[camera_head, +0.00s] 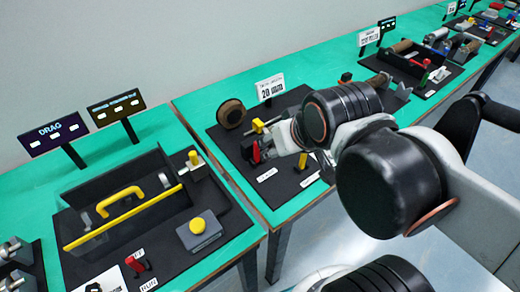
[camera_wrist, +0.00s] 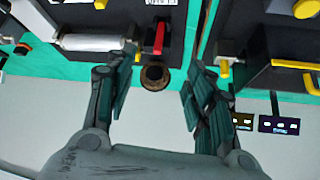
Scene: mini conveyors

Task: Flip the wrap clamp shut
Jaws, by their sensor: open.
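A dark fixture with a red lever (camera_head: 256,152) and a yellow-topped part (camera_head: 258,126) stands on the black board in the middle of the green bench. It may be the wrap clamp; I cannot tell for sure, nor how far its lever is turned. The red lever also shows in the wrist view (camera_wrist: 158,38), upright in the picture. A brown round disc (camera_head: 231,113) stands behind it and appears between my fingers in the wrist view (camera_wrist: 153,78). My gripper (camera_wrist: 160,68) is open and empty, with fingers apart on either side of these. In the head view my arm hides part of the board.
A second black board (camera_head: 70,262) at the left carries a yellow bar handle (camera_head: 128,216) and a yellow button box (camera_head: 198,228). Black signs (camera_head: 52,133) and a white sign (camera_head: 270,87) stand along the back. More fixtures line the bench at upper right.

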